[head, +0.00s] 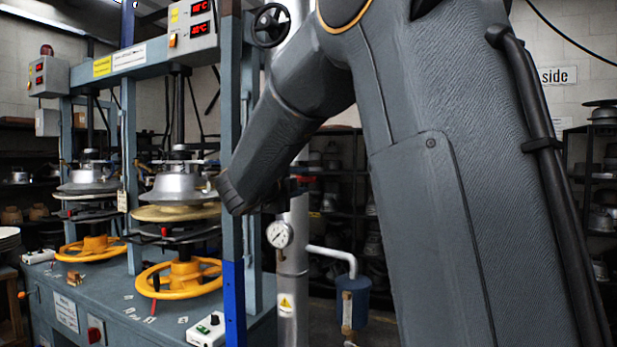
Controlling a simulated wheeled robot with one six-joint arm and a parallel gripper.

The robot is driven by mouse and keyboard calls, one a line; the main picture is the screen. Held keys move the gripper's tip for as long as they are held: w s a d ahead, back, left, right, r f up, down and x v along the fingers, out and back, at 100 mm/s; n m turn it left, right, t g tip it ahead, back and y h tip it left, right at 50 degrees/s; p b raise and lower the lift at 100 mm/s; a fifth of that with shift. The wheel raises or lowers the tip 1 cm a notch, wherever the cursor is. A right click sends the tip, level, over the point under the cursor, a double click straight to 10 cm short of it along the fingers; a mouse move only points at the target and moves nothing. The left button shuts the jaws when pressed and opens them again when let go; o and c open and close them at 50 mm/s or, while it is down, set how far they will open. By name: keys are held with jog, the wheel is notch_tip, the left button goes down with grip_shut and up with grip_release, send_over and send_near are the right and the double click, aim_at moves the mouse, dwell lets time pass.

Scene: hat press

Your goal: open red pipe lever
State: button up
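A small red part (303,180), which looks like the red pipe lever, shows at the upright silver pipe (294,236), just above the pressure gauge. Only a short piece of it is visible, and I cannot tell its angle. My dark grey arm (290,115) comes down from the top right and bends toward the pipe, covering much of the area left of the lever. Dark shapes lie beside the red part, but I cannot make out my gripper's fingers among them. Whether they touch the lever is hidden.
The round gauge (280,234) sits on the pipe below the lever. A blue press frame (233,270) stands close on the left, with yellow handwheels (178,279) on its bench. A white branch pipe (333,255) leads right to a blue canister (353,298). Dark shelves fill the back.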

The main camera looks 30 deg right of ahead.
aim_at(307, 179)
jog(key=p+x, duration=0.2)
jog(key=x, duration=0.4)
jog(key=shift+s+d+r, duration=0.1)
jog(key=shift+s+d, duration=0.05)
jog(key=shift+s, duration=0.05)
jog(key=shift+w+d, duration=0.25)
jog(key=shift+w, duration=0.05)
jog(key=shift+c, duration=0.2)
grip_shut()
